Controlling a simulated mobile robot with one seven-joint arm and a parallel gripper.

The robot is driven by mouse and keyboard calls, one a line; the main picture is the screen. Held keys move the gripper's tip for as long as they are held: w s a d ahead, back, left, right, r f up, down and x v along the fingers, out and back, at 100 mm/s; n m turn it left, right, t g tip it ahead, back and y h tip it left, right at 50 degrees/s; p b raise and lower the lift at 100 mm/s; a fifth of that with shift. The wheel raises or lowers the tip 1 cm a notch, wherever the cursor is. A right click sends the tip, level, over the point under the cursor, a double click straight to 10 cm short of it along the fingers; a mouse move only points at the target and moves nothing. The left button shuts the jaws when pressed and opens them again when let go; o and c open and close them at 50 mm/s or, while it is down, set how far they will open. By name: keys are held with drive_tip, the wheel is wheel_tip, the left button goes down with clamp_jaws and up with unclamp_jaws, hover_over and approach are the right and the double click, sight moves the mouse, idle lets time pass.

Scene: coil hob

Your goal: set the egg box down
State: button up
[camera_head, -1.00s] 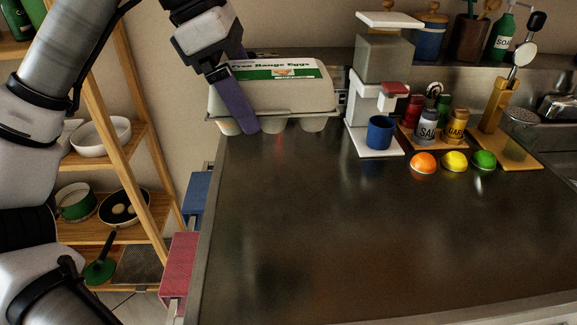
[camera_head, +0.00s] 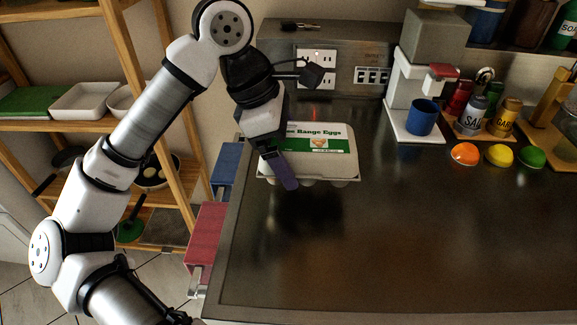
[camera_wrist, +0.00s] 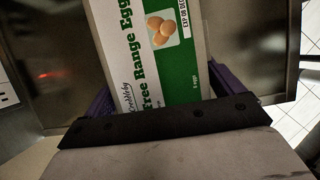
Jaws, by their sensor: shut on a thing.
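The egg box (camera_head: 335,165) is a pale grey carton with a green and white "Free Range Eggs" label. In the head view it is over the back left part of the dark metal counter, with a dark shadow on the counter in front of and below it. My gripper (camera_head: 282,170) is shut on the box's left part, with a purple finger down its front side. In the wrist view the egg box (camera_wrist: 150,45) lies between the purple fingers (camera_wrist: 165,95). The box looks level. Its underside is hidden, and it appears a little above the counter.
The dark counter (camera_head: 400,230) is clear in front and to the right. A coffee machine (camera_head: 405,95) with a blue cup (camera_head: 422,118) stands at the back. Wall sockets (camera_head: 316,68) are behind.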

drive_tip(key=shift+f, duration=2.25)
drive_tip(key=shift+f, duration=0.15)
drive_tip(key=o, duration=0.6)
drive_tip(key=shift+o, duration=0.2)
